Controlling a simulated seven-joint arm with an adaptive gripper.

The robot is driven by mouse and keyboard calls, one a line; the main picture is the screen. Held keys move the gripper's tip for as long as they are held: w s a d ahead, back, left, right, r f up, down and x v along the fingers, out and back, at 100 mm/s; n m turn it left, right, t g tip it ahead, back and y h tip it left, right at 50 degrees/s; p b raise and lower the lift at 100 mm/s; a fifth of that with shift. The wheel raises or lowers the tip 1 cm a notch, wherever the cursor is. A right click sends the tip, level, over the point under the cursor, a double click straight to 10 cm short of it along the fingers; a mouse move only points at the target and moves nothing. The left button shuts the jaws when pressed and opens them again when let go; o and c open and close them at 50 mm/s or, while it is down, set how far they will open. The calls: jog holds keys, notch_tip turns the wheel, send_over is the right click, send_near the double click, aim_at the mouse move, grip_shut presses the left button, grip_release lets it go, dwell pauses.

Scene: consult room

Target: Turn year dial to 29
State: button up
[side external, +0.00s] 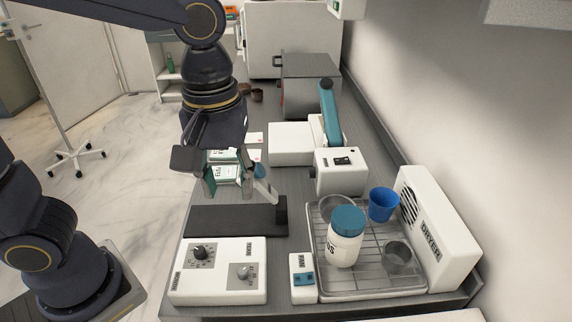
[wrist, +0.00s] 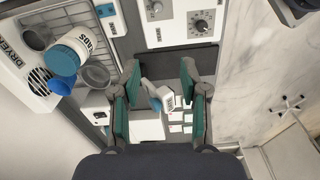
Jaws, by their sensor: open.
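A white control box (side external: 218,290) stands at the near left of the bench. It carries a black dial (side external: 199,252) and a grey dial (side external: 243,271); their labels and settings are too small to read, so I cannot tell which is the year dial. In the wrist view, the black dial (wrist: 201,27) and grey dial (wrist: 156,7) show at the top. My gripper (side external: 229,192) is open, with teal finger pads, above the bench and behind the box, apart from both dials. In the wrist view, nothing is gripped between the fingers (wrist: 160,80).
A dark flat base (side external: 225,221) with a light upright lies between box and gripper. A small switch box (side external: 303,279) stands right of the dials. A rack (side external: 330,284) holds a teal-lidded jar (side external: 346,244) and blue cup (side external: 383,204). A dryer (side external: 437,230) stands by the wall.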

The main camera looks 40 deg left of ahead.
aim_at(243, 271)
jog(key=shift+m, duration=0.5)
jog(key=f, duration=0.6)
jog(key=s+d+f, duration=0.1)
jog(key=f, duration=1.1)
jog(key=shift+s+d+f, duration=0.15)
jog(key=shift+d+f, duration=0.05)
jog(key=shift+d, duration=0.2)
grip_shut()
